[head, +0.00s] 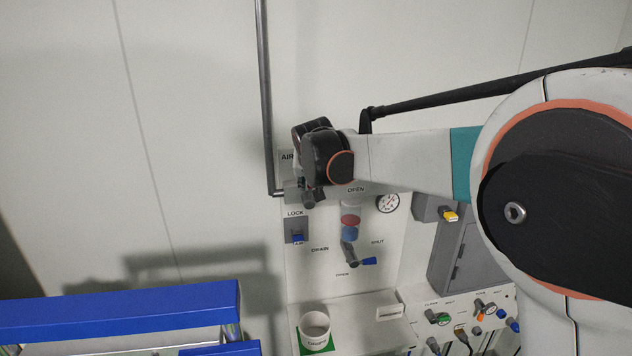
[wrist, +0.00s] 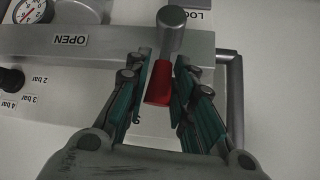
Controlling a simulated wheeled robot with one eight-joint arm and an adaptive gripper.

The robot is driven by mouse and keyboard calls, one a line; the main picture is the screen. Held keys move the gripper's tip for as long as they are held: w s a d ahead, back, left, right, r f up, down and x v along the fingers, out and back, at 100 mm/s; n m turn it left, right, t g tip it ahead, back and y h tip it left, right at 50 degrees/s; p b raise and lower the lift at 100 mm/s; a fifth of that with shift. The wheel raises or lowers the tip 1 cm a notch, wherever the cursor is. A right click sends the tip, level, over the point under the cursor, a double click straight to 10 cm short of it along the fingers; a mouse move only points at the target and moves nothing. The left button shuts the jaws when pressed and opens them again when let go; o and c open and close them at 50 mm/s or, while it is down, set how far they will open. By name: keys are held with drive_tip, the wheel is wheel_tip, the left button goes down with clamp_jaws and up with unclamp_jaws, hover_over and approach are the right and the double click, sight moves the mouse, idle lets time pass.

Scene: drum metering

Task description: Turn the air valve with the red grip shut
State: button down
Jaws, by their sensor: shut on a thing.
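The red grip (wrist: 160,86) of the air valve shows in the wrist view, running down from the round grey metal valve stem (wrist: 171,30). My gripper (wrist: 164,72) has its green-padded fingers on either side of the red grip and is shut on it. In the head view my wrist (head: 322,155) covers most of the air valve beside the AIR label (head: 287,157), and the red grip cannot be made out there. An OPEN label (head: 356,189) is just right of the valve; it also shows upside down in the wrist view (wrist: 70,40).
A blue-handled drain valve (head: 368,261), a gauge (head: 388,203) and a blue lock part (head: 298,238) are on the panel below. A white cup (head: 315,325) stands on a green mat. A vertical pipe (head: 264,90) runs left of my wrist. Blue rails (head: 120,307) are at lower left.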

drive_tip(key=shift+s+a+f+h, duration=0.1)
drive_tip(key=shift+s+a+h, duration=0.05)
drive_tip(key=shift+a+h, duration=0.2)
idle(0.3)
drive_tip(key=c, duration=1.3)
unclamp_jaws()
drive_tip(key=shift+c, duration=0.2)
drive_tip(key=v, duration=0.7)
drive_tip(key=shift+s, duration=0.25)
